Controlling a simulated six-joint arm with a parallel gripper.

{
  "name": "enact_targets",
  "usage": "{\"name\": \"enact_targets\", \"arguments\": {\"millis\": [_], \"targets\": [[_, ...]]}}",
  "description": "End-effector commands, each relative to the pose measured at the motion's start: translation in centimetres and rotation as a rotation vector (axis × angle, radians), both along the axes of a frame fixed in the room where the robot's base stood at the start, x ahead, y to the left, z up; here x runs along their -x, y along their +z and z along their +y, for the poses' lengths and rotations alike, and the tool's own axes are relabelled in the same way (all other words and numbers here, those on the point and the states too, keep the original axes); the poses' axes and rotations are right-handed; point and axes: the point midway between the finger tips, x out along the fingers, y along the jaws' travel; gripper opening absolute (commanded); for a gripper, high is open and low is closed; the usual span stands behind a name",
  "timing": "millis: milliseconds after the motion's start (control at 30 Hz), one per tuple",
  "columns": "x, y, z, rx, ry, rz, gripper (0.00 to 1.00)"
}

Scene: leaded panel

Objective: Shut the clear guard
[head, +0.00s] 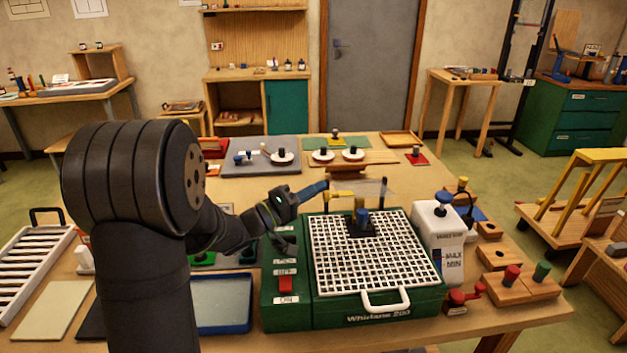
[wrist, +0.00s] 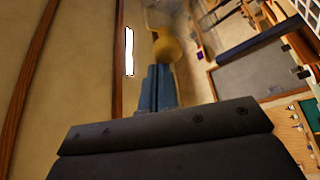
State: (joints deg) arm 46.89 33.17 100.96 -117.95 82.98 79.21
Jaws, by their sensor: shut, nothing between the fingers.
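The clear guard (head: 372,190) is a see-through panel standing raised at the back of the green grinder (head: 375,312), above the far edge of its white grid (head: 330,255). Its outline is faint in the head view. My gripper (head: 326,184) has blue fingers, which are shut and empty. They reach in from the left beside the guard's left edge; whether they touch it I cannot tell. In the wrist view the shut fingers (wrist: 157,78) point at a round yellowish knob (wrist: 167,50), and the guard cannot be made out there.
A dark block with a blue knob (head: 362,222) sits on the grid. A white bottle (head: 440,235) stands right of the grinder, and a red switch (head: 286,284) is at its left. Wooden blocks (head: 520,285) lie farther right. A blue tray (head: 222,300) lies left.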

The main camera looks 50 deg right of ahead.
Motion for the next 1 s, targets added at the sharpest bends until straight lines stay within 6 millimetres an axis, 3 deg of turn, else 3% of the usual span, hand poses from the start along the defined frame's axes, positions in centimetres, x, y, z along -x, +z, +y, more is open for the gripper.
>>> {"name": "enact_targets", "arguments": {"millis": [333,1000], "targets": [[0.4,-1.5,0.4,-0.002,0.0,0.002,0.0],[0.4,-1.6,0.4,0.0,0.0,0.001,0.0]]}}
